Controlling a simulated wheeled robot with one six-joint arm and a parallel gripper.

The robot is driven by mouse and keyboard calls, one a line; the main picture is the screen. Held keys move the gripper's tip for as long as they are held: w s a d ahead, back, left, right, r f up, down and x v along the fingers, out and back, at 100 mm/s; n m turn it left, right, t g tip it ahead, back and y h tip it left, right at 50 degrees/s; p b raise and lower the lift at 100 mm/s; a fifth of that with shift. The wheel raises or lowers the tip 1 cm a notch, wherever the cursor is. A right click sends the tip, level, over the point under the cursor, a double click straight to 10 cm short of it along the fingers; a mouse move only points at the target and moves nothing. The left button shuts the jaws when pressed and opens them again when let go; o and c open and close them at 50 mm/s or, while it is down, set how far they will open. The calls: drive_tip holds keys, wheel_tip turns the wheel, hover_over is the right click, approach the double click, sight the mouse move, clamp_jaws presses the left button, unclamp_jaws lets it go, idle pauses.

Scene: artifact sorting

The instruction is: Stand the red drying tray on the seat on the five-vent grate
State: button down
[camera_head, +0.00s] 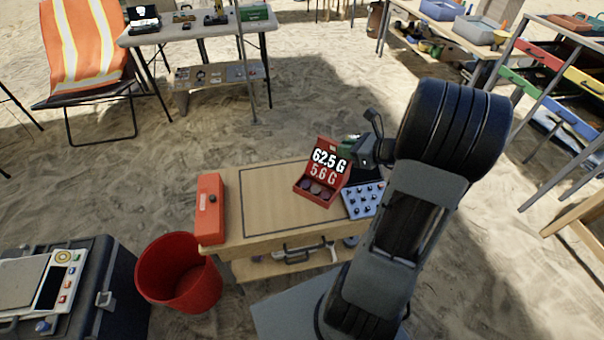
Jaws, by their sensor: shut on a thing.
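A red tray-like case (309,188) with white "62.5 G" and "5.6 G" on its raised panel and dark round pieces in its lower part is at the right of the low wooden table. My gripper (359,154) is at the panel's upper right edge and looks shut on it; the fingertips are small and partly hidden. I cannot tell whether the case touches the tabletop. A seat with an orange, white-striped cover (92,42) stands at the far left, and no red tray shows on it. I cannot make out a five-vent grate.
The low wooden table (262,215) has a bare outlined middle. A red box (211,205) lies at its left, a grey pegged tray (362,200) at its right. A red bucket (178,275) and dark case (115,300) stand front left. Tables and a drawer rack (540,70) stand behind.

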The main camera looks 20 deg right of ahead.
sight(323, 147)
drive_tip(key=x, duration=0.7)
drive_tip(key=shift+w+a+f+b, duration=0.15)
drive_tip(key=shift+a+f+b, duration=0.05)
drive_tip(key=shift+a+b, duration=0.1)
drive_tip(key=w+a+f+b, duration=0.1)
drive_tip(key=w+f, duration=0.3)
drive_tip(key=f, duration=0.5)
drive_tip(key=shift+w+a+b, duration=0.15)
drive_tip(key=shift+a+b, duration=0.15)
drive_tip(key=shift+a, duration=0.55)
drive_tip(key=shift+f, duration=0.1)
drive_tip(key=c, duration=1.5)
unclamp_jaws()
drive_tip(key=shift+f, duration=0.15)
drive_tip(key=shift+c, duration=0.2)
drive_tip(key=o, duration=0.4)
drive_tip(key=shift+o, duration=0.2)
